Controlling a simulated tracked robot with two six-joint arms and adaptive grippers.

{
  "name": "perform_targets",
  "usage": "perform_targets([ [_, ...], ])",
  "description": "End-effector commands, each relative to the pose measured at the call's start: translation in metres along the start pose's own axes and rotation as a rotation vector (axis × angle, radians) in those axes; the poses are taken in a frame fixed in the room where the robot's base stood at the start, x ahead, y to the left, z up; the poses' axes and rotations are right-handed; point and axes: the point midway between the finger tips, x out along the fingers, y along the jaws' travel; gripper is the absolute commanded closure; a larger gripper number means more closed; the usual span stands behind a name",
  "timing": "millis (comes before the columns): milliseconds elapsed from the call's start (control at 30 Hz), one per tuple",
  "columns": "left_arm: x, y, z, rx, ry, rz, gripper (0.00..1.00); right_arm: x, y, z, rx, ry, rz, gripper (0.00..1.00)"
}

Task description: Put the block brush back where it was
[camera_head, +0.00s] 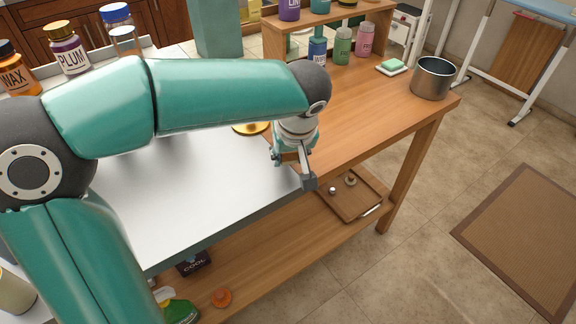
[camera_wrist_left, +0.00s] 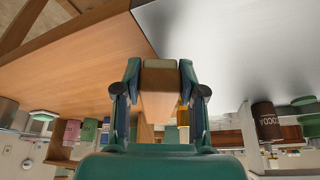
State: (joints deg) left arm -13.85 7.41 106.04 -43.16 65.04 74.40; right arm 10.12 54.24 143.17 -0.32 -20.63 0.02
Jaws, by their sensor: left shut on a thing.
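My left gripper (camera_head: 297,172) hangs over the seam between the white worktop (camera_head: 215,190) and the wooden table (camera_head: 350,120). In the left wrist view it is shut on the block brush (camera_wrist_left: 158,103), a wooden block with a greyish-tan end (camera_wrist_left: 160,64) between the fingertips. In the head view the gripper hides most of the brush, with only a little brown wood (camera_head: 290,157) showing. I cannot tell whether the brush touches the surface below. My right gripper is in neither view.
A metal pot (camera_head: 433,78), a green soap on a dish (camera_head: 392,66) and several bottles, one pink (camera_head: 365,40), stand on the wooden table. A yellow round thing (camera_head: 250,128) is partly behind my arm. A tray (camera_head: 352,195) lies on the lower shelf. The front white worktop is clear.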

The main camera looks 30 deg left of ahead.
Motion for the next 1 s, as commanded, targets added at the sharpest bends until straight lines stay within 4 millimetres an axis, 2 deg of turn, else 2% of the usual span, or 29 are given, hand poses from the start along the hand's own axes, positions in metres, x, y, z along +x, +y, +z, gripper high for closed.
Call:
perform_targets([
  [100, 0.019, 0.0, 0.009, 0.003, -0.002, -0.002, 1.0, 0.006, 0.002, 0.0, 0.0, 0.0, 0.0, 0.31],
  [200, 0.028, 0.0, 0.012, 0.002, -0.001, -0.001, 1.0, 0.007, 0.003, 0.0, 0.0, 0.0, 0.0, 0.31],
  [533, 0.031, 0.001, 0.013, 0.002, 0.0, 0.001, 1.0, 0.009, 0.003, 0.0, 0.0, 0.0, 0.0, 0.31],
  [567, 0.031, 0.001, 0.013, 0.002, 0.0, 0.001, 0.58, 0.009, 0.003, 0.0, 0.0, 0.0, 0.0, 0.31],
  [700, 0.03, 0.001, 0.013, 0.002, 0.0, 0.001, 0.35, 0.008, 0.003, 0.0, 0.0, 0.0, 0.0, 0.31],
  [1000, 0.029, 0.001, 0.013, 0.003, 0.0, 0.001, 0.35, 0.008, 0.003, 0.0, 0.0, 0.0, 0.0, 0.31],
])
